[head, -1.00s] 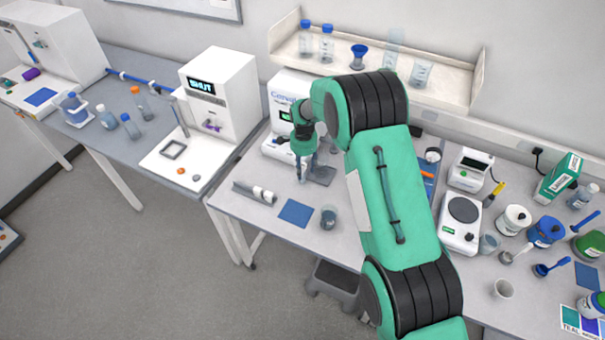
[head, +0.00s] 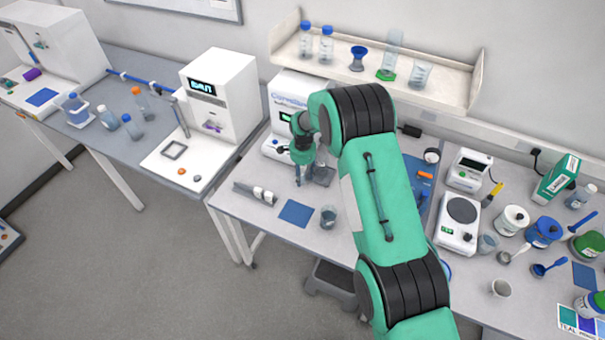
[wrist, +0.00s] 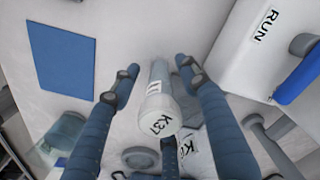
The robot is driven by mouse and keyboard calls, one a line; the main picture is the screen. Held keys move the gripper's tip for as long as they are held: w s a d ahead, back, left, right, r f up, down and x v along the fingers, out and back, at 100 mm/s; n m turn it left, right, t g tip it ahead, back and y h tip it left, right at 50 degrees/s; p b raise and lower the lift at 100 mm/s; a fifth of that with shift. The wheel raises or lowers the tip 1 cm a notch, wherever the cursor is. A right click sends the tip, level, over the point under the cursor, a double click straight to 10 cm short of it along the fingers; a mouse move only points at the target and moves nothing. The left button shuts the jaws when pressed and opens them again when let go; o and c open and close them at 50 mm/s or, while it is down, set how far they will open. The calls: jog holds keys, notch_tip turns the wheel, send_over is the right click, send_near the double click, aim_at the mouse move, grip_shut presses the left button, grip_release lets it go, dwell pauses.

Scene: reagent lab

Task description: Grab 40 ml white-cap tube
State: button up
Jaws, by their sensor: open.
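The white-cap tube (wrist: 157,116), marked K37 on its cap, stands between my fingers in the wrist view, cap toward the camera. My gripper (wrist: 157,67) is open, with one finger on each side of the tube, and I see a gap on both sides. A second white cap (wrist: 197,151) with a partly hidden mark is close by at the lower right. In the head view my gripper (head: 301,172) is low over the bench, and it hides the tube there. Volume marks on the tube are too small to read.
A blue mat (head: 297,212) and a beaker (head: 328,217) are in front of my gripper. A grey item with white parts (head: 256,192) lies to the left. A white machine (head: 281,148) stands close behind. A balance (head: 459,220) is to the right.

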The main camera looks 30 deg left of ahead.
jog(key=shift+f, duration=0.3)
dwell(0.4)
jog(key=c, duration=0.9)
